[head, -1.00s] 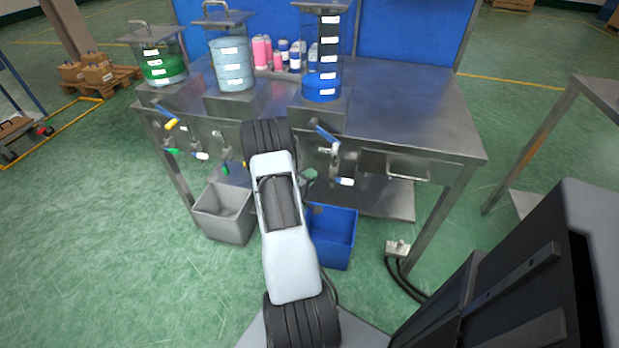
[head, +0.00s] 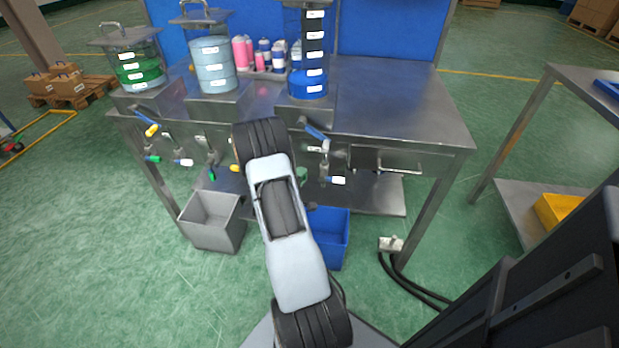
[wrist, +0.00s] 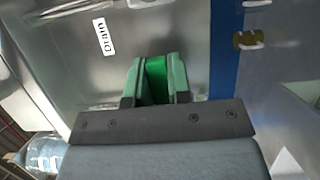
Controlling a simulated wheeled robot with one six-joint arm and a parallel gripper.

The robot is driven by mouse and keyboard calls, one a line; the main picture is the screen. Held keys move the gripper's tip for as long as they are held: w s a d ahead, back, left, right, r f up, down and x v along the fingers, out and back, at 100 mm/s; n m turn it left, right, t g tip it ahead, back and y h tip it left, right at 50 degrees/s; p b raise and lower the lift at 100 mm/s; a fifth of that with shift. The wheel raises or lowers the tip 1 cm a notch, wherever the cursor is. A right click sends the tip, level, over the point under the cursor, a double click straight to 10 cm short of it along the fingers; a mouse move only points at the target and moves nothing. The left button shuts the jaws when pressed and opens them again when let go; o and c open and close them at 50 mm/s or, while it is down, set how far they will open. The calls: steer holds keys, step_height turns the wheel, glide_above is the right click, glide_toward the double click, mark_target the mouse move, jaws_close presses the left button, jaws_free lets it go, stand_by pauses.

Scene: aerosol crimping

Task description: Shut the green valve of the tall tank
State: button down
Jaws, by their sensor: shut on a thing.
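The tall tank (head: 315,45) with blue liquid stands at the right of the row on the steel bench. Under it a blue-handled lever (head: 317,132) and a white-tipped handle (head: 337,180) show in the head view. In the wrist view, my gripper (wrist: 157,72) is shut on a bright green handle (wrist: 156,82), gripped between its two pads. A "Drain" label (wrist: 104,37) is on the metal panel beyond it. In the head view my arm hides most of the gripper and the held handle, so the valve's angle cannot be told.
A tank with green liquid (head: 138,70) and one with pale blue liquid (head: 212,65) stand to the left, with coloured valve handles below. A grey bin (head: 212,222) and a blue bin (head: 331,240) stand under the bench (head: 400,105). A clear bottle (wrist: 42,155) shows in the wrist view.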

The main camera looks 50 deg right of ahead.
steer(key=c, duration=1.1)
jaws_free()
steer(key=shift+o, duration=0.2)
steer(key=shift+a, duration=0.1)
steer(key=s+a+p, duration=0.1)
steer(key=a, duration=1.2)
steer(key=shift+a, duration=0.3)
